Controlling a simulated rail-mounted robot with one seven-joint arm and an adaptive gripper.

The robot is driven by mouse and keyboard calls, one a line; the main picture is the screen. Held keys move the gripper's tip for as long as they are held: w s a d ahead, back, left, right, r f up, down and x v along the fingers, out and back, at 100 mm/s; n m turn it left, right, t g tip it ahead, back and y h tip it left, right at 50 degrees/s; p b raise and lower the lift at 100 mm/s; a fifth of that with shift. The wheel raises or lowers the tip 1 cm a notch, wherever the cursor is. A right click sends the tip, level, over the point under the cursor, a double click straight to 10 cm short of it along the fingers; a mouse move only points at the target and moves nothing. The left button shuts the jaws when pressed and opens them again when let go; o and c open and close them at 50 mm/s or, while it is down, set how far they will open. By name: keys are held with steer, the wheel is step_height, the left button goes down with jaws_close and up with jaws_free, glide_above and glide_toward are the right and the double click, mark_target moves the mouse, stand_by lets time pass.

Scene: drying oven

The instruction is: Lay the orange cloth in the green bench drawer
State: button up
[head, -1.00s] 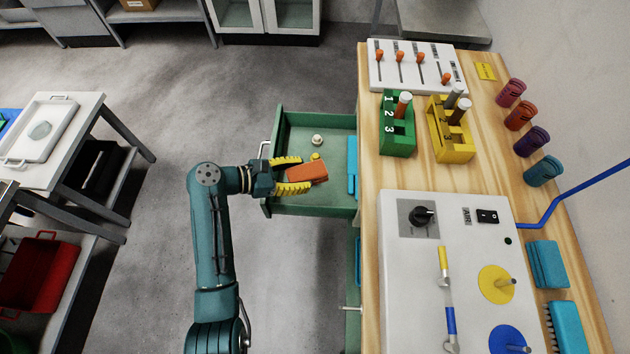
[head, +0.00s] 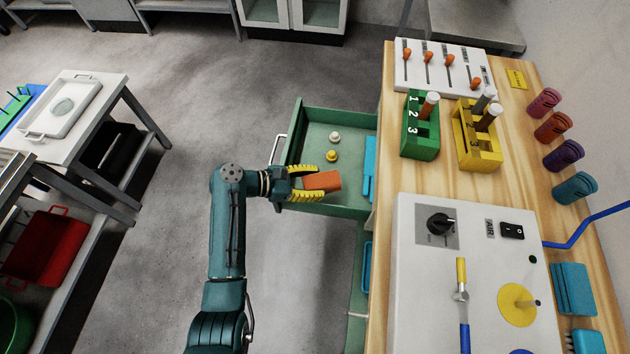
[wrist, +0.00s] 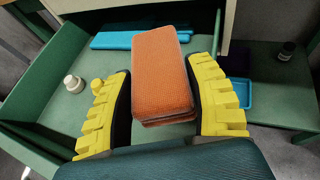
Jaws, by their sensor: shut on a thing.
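The orange cloth (head: 322,181) is a folded, thick block. My gripper (head: 316,183), with yellow ribbed fingers, is shut on it. In the wrist view the cloth (wrist: 161,75) lies between the two fingers. The green bench drawer (head: 300,120) is pulled open from the bench, and the cloth is over the near part of it. In the wrist view the drawer floor shows below the cloth. I cannot tell whether the cloth touches the floor.
A white knob-shaped piece (head: 334,136) and a yellow one (head: 331,156) stand in the drawer. A flat blue item (head: 369,165) lies at its bench side. The wooden bench top (head: 375,320) rises to the right.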

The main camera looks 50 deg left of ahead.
steer(key=o, duration=1.1)
steer(key=shift+f, duration=0.1)
steer(key=shift+r+p, duration=0.35)
steer(key=shift+p, duration=0.05)
steer(key=shift+r+p, duration=0.55)
steer(key=shift+r, duration=0.1)
steer(key=v, duration=0.4)
steer(key=p+v, duration=0.1)
steer(key=v, duration=0.7)
steer(key=shift+a+f, duration=0.1)
steer(key=shift+f, duration=0.3)
